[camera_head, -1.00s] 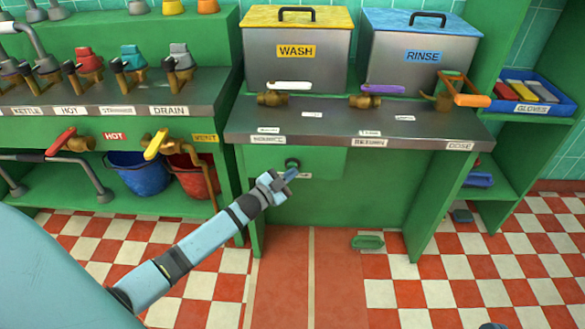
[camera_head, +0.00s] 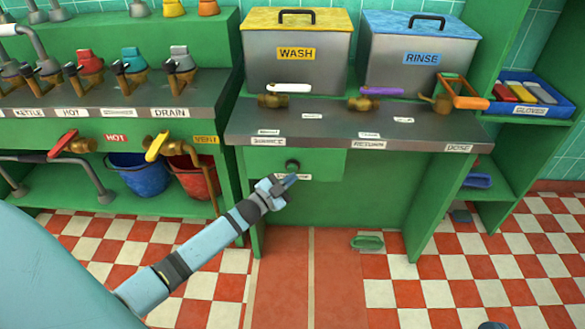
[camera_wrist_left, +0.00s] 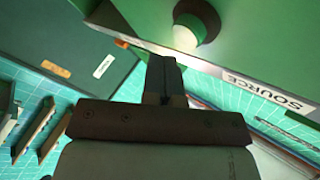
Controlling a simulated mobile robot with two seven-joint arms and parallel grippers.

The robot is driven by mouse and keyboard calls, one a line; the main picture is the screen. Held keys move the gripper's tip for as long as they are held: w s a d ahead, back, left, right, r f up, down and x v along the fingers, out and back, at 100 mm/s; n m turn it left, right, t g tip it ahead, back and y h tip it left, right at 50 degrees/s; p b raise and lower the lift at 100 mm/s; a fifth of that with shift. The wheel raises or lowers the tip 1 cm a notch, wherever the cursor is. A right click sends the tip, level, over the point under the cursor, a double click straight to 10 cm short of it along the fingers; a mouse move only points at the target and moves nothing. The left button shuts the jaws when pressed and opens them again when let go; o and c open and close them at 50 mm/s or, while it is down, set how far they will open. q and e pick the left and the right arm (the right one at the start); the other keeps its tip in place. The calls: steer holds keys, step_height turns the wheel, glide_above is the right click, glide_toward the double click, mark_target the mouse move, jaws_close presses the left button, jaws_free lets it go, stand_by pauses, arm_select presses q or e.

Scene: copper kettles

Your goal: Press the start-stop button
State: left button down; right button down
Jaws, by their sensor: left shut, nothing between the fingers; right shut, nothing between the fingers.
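A white label (camera_wrist_left: 270,90) beside the knob there reads SOURCE; in the head view the gripper partly covers the label below the knob. I read no start-stop label, so I cannot tell which part is that button. A small grey tip of my right gripper (camera_head: 492,326) shows at the bottom edge.
The metal counter (camera_head: 330,125) overhangs the panel and carries several white labels. WASH (camera_head: 295,75) and RINSE (camera_head: 420,80) tanks stand behind it with taps in front. Red and blue buckets (camera_head: 140,175) stand at left. A green item (camera_head: 367,242) lies on the floor.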

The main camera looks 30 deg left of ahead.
arm_select(q)
steer(key=s+d+p, duration=0.2)
steer(key=s, duration=0.1)
steer(key=s+d+p, duration=0.1)
steer(key=s, duration=0.1)
stand_by(0.6)
steer(key=shift+d, duration=0.1)
